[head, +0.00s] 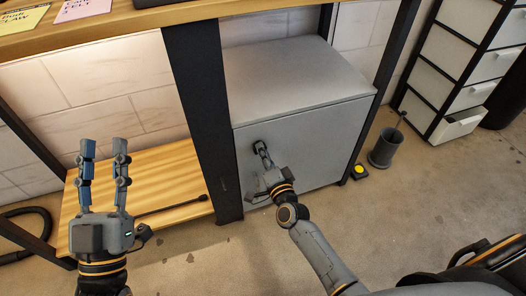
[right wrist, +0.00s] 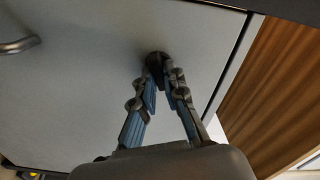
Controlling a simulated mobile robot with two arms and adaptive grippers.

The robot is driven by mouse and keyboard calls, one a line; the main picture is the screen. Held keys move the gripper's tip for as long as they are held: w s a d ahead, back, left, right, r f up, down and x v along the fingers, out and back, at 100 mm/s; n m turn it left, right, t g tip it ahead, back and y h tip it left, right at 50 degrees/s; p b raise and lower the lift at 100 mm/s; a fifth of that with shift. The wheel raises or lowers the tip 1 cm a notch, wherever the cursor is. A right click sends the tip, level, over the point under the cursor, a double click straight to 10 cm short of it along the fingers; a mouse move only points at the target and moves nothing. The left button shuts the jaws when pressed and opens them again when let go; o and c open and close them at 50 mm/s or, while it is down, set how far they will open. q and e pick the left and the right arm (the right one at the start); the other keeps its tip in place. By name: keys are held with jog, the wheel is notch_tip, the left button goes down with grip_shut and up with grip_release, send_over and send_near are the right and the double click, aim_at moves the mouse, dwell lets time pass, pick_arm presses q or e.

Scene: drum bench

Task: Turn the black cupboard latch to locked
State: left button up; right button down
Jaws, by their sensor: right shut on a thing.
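The grey cupboard (head: 318,150) stands under the bench, its door closed. The black latch (head: 259,146) is on the door's upper left part; it also shows in the right wrist view (right wrist: 155,58) as a small dark knob at the fingertips. My right gripper (head: 265,158) reaches the door and is shut on the latch; its fingertips (right wrist: 161,75) converge there and partly hide it, so its turned angle cannot be told. My left gripper (head: 104,150) is open and empty, fingers pointing up, well left of the cupboard.
A dark bench post (head: 203,120) stands just left of the cupboard. A metal door handle (right wrist: 18,45) shows at left in the right wrist view. A wooden shelf (head: 170,180), a grey bin (head: 384,150) and a drawer unit (head: 455,65) flank the cupboard.

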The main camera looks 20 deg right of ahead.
pick_arm(q)
jog(key=shift+s+r+t+h, duration=0.4)
jog(key=shift+s+r+t, duration=0.25)
jog(key=shift+r, duration=0.3)
pick_arm(e)
jog(key=shift+f+m, duration=0.1)
jog(key=shift+m, duration=2.2)
jog(key=c, duration=1.4)
grip_release()
pick_arm(q)
jog(key=shift+f, duration=0.15)
jog(key=shift+f+y, duration=0.1)
jog(key=shift+y, duration=0.2)
pick_arm(e)
jog(key=s, duration=1.2)
jog(key=shift+d, duration=0.25)
